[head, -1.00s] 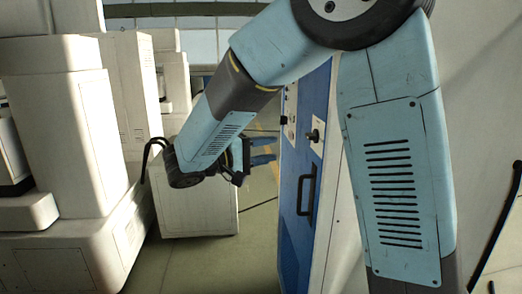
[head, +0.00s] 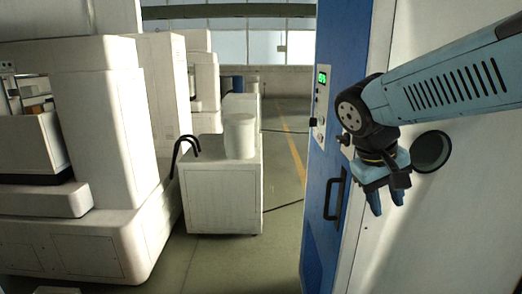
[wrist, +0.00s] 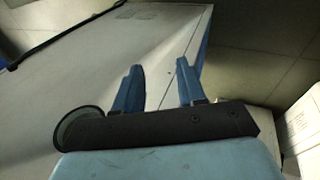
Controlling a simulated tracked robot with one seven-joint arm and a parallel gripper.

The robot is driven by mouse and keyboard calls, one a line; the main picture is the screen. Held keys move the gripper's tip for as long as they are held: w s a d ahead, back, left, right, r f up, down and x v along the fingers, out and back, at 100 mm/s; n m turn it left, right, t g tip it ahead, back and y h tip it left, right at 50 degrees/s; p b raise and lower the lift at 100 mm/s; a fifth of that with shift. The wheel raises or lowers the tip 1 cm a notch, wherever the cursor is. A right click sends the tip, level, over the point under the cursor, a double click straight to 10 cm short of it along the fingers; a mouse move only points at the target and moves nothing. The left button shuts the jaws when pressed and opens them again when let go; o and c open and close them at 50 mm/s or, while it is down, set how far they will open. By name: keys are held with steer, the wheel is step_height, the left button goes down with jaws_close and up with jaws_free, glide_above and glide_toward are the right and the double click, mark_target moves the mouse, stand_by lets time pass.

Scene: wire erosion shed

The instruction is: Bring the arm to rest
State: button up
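My gripper (head: 385,200) is at the right of the head view, in front of the edge of a tall blue and white cabinet (head: 345,110). Its fingers point down. In the wrist view my gripper (wrist: 160,88) shows two blue fingers with a clear gap between them and nothing in the gap. My arm comes in from the right edge of the head view and is bent at the wrist.
White machines (head: 95,130) fill the left. Floor (head: 280,255) between is clear.

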steer(key=shift+s+a+r+m+t+y, duration=0.2)
steer(key=shift+s+r+m+t+y, duration=0.1)
steer(key=shift+s+t+y, duration=0.4)
steer(key=shift+s+a+r+m+t+y, duration=0.25)
steer(key=shift+s+t+y, duration=0.3)
steer(key=shift+t+y, duration=0.2)
steer(key=shift+s+a+r+m+t+y, duration=0.15)
steer(key=shift+s+r+m+t+y, duration=0.15)
steer(key=shift+s+t+y, duration=0.4)
